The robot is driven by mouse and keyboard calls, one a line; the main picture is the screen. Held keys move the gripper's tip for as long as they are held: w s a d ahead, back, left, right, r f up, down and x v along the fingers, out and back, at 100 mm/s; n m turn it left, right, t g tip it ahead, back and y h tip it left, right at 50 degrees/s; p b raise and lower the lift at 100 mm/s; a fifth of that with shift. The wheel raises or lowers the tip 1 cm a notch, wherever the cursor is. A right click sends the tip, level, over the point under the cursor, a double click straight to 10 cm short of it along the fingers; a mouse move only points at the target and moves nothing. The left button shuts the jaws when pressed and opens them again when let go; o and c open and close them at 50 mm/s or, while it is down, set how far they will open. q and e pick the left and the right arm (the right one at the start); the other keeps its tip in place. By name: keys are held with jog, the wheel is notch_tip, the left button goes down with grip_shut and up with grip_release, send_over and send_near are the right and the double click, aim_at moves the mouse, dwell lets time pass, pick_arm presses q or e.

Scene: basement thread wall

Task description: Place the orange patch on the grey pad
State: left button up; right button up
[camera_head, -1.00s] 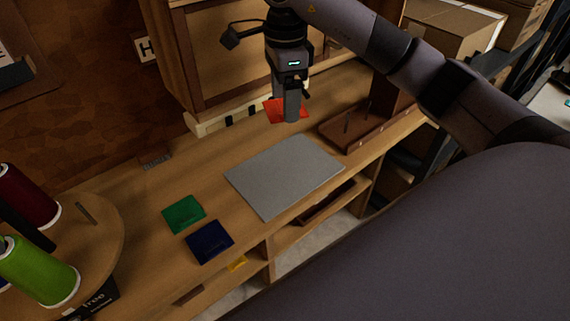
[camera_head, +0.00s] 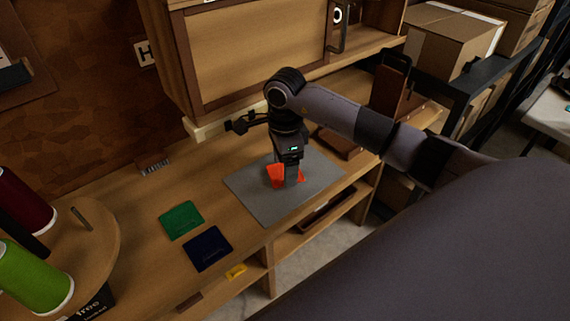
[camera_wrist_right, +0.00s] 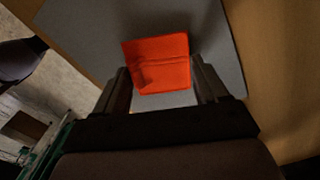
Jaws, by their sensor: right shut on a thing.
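The orange patch (camera_head: 276,174) is at my right gripper (camera_head: 291,183), over the middle of the grey pad (camera_head: 247,193). In the right wrist view the orange patch (camera_wrist_right: 160,62) lies between the two fingers of my right gripper (camera_wrist_right: 165,90), with the grey pad (camera_wrist_right: 90,35) behind it. The gripper is shut on the patch. I cannot tell whether the patch touches the pad or hangs just above it. My left gripper is not in view.
A green patch (camera_head: 182,219) and a dark blue patch (camera_head: 208,247) lie on the wooden bench left of the pad. A round stand with thread spools (camera_head: 35,272) is at the far left. A wooden cabinet (camera_head: 255,50) stands behind the bench, and a brown rack is at the right.

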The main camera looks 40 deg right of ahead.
jog(key=shift+f, duration=0.2)
jog(key=shift+f, duration=0.1)
jog(key=o, duration=1)
jog(key=shift+r, duration=0.45)
notch_tip(320, 180, up, 11)
jog(key=shift+r, duration=0.2)
